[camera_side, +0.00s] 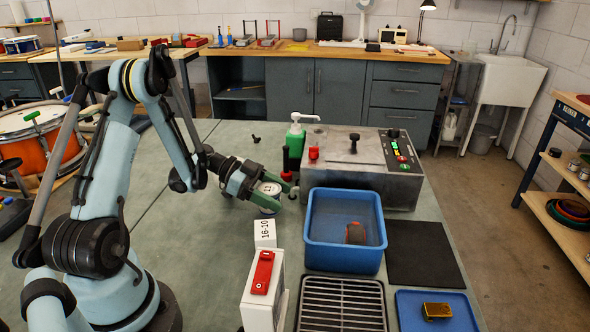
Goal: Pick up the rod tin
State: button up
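A small round tin (268,189) with a pale, numbered lid stands on the grey-green bench, left of the metal machine; I take it to be the rod tin. My gripper (277,192) reaches it from the left. Its green fingers lie around the tin, one on the far side and one on the near side. The tin's lower part is partly hidden by the near finger. I cannot tell whether the fingers press on it. The tin looks to be at bench height.
A metal machine (375,178) with a green soap bottle (295,139) behind its left end stands close by. A blue tub (343,257), a white box (262,300) with a red tool, a grate (340,308) and a blue tray (410,318) are nearer.

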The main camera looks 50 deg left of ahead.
jog(key=c, duration=0.5)
jog(key=shift+o, duration=0.2)
jog(key=shift+r, duration=0.1)
